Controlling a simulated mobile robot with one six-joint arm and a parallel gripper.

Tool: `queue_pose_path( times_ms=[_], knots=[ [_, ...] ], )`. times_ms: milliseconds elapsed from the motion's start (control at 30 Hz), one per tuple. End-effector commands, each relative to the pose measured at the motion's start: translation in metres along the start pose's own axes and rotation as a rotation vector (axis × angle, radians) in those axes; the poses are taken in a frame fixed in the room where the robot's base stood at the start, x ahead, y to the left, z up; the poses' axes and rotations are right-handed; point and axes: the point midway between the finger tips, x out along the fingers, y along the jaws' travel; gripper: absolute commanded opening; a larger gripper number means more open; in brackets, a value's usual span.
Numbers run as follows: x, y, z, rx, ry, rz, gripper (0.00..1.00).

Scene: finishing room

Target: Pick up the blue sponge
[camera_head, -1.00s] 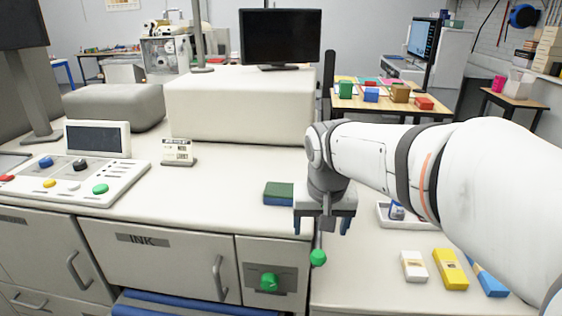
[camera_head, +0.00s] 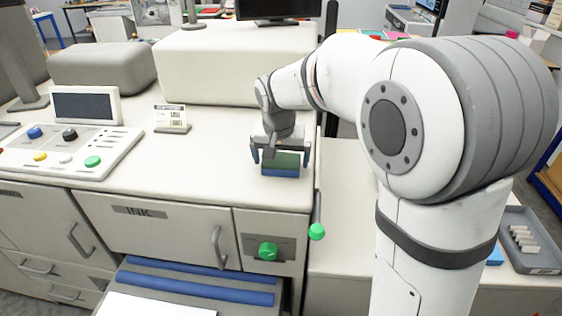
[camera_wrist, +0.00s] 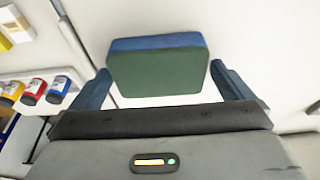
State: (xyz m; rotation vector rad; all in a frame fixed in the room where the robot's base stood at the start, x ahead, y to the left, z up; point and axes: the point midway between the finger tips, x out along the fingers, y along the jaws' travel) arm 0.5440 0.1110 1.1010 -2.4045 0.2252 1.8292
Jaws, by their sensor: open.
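The blue sponge (camera_head: 281,172) has a green face and lies on the light machine top near its front right edge. It also shows in the wrist view (camera_wrist: 157,68), with the green face toward the camera and the blue part behind. My gripper (camera_head: 281,156) is at the sponge in the head view, with one finger to each side of it. In the wrist view my gripper (camera_wrist: 160,88) is open, and the sponge sits between and slightly beyond the fingertips. I cannot tell whether either finger touches it.
A control panel (camera_head: 65,150) and a small sign (camera_head: 171,118) stand to the left on the machine top. A raised beige block (camera_head: 235,65) is behind the sponge. A green-knobbed lever (camera_head: 317,231) is at the right edge. The wrist view shows several small bottles (camera_wrist: 34,91).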

Motion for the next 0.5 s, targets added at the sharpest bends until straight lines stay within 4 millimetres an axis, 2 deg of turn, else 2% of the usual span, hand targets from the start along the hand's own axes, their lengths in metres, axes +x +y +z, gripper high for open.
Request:
queue_pose_path(
  times_ms=[233,500],
  knots=[
    [0.0023,0.0008,-0.0003,0.002,0.0,0.0,1.0],
    [0.002,0.0011,-0.0004,0.002,0.0,0.0,0.78]
  ],
)
